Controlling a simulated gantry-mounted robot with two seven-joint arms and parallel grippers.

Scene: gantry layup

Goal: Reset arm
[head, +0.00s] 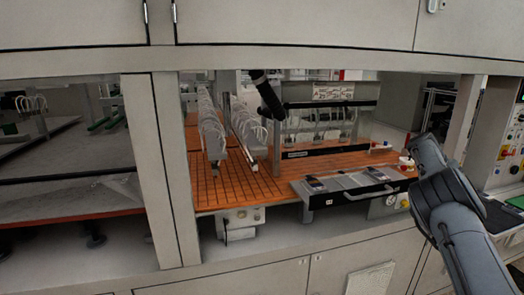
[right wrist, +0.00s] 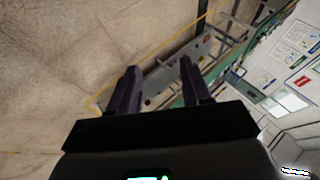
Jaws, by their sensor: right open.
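My right arm shows at the right of the head view, with its grey links raised in front of the cabinet. Its gripper cannot be made out there. In the right wrist view my right gripper (right wrist: 157,84) is open, its two dark fingers apart with nothing between them. Beyond the fingers lie a beige floor (right wrist: 60,60) and a grey panel-like structure (right wrist: 175,72), apart from the fingers. My left gripper is in neither view.
A pale cabinet frame with a post (head: 165,170) stands ahead. Behind its opening is an orange slotted table (head: 235,185) with grey rail units (head: 212,135). A dark-fronted drawer (head: 355,196) juts out near the right arm. A control panel (head: 508,150) stands at far right.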

